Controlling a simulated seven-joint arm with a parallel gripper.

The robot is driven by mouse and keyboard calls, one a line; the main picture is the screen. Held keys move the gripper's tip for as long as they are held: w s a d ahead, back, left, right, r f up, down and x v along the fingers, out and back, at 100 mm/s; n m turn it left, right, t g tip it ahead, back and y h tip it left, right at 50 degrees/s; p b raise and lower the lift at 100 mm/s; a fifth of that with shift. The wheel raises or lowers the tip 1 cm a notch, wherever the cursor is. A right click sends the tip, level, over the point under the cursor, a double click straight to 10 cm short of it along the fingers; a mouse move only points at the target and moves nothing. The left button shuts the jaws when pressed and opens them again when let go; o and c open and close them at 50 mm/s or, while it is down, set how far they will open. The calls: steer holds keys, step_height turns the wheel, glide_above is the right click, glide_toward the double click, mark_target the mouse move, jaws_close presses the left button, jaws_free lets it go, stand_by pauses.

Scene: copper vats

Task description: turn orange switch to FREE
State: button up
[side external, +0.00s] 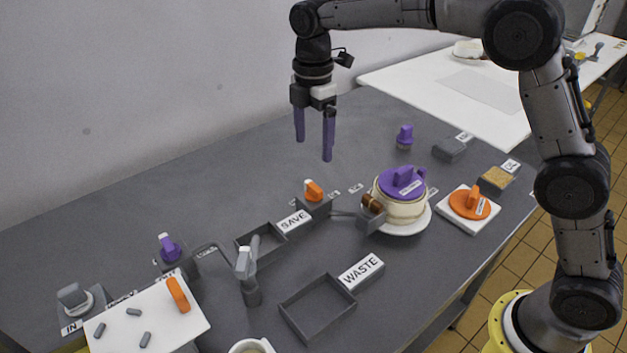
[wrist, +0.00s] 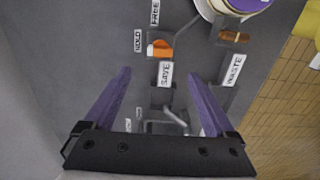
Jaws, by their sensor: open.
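The orange switch (side external: 313,190) is a small orange knob with a white tip on a dark grey block, behind the SAVE tray. In the wrist view the orange switch (wrist: 160,47) lies crosswise, its white end pointing left, near the HOLD label (wrist: 138,41). The FREE label (wrist: 155,13) is farther up in that view. My gripper (side external: 314,151) is open and empty, with purple fingers pointing down, well above the table near the switch. In the wrist view the switch shows beyond and between the fingertips of my gripper (wrist: 160,73).
A purple-lidded cream pot (side external: 400,205) and a brown-handled part (side external: 373,203) stand right of the switch. The SAVE tray (side external: 262,251), a grey lever (side external: 247,262) and the WASTE tray (side external: 318,306) are in front. A purple switch (side external: 168,247) is at left.

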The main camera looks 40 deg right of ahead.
mark_target(314, 186)
step_height(314, 186, down, 11)
steer(key=shift+r, duration=0.1)
stand_by(0.3)
steer(key=c, duration=1.4)
